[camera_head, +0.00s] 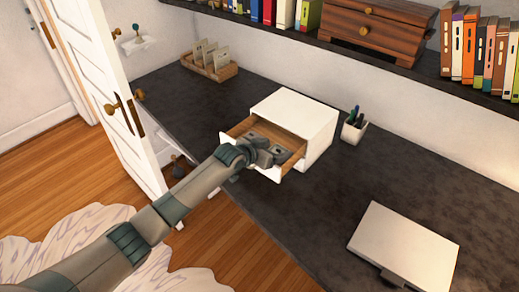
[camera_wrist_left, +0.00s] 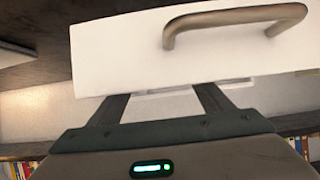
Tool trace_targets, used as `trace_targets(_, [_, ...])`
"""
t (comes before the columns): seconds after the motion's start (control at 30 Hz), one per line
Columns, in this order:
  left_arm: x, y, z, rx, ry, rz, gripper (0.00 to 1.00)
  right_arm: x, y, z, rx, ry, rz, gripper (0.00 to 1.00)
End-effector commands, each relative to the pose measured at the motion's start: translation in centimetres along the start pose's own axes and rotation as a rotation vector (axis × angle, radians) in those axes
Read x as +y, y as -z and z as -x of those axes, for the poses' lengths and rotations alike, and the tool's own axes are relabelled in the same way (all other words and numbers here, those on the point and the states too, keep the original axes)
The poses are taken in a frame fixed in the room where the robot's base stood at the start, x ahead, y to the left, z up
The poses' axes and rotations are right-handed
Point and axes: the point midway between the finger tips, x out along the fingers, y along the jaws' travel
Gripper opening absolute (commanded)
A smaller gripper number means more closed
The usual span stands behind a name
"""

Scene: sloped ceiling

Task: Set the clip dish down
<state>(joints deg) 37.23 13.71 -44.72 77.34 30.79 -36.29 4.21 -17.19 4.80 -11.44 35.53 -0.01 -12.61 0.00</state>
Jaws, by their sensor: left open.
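My left gripper (camera_head: 274,155) reaches over the open wooden drawer (camera_head: 292,140) of the white box (camera_head: 297,112) on the dark desk. In the left wrist view its two fingers (camera_wrist_left: 163,98) are spread apart and pass behind the white drawer front (camera_wrist_left: 120,50) with its brown handle (camera_wrist_left: 235,18). A pale surface shows between the fingers; I cannot tell whether it is part of the box or something else. I cannot make out the clip dish for sure in either view; the gripper and drawer front hide part of the drawer's inside. My right gripper is not in view.
A pen cup (camera_head: 354,131) stands right of the box. A flat white case (camera_head: 405,246) lies at the front right of the desk (camera_head: 240,90). A wooden card rack (camera_head: 209,69) stands at the back left. A shelf of books and a wooden chest (camera_head: 375,32) hangs above.

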Motion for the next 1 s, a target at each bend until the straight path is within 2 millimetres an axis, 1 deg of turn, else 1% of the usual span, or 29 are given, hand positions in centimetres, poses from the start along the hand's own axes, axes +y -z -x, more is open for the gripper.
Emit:
trace_targets(0.03, [-0.1,-0.6,0.3,-0.004,0.001,0.001,0.73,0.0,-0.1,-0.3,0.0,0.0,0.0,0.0])
trace_targets(0.27, [-0.1,-0.1,3.1,0.006,0.001,-0.002,0.73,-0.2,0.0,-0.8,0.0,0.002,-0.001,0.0])
trace_targets(0.47, [0.0,0.1,6.1,0.01,0.0,-0.004,0.73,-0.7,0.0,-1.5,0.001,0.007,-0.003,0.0])
trace_targets(0.7, [0.0,0.2,9.6,0.011,0.0,-0.005,0.73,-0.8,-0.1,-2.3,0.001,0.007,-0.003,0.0])
trace_targets(0.83, [-0.1,0.2,10.9,0.011,0.0,-0.004,0.73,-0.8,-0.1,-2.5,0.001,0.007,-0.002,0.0])
trace_targets(1.0, [0.0,0.3,11.8,0.012,-0.001,-0.004,0.73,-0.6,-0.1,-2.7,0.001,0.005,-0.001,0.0])
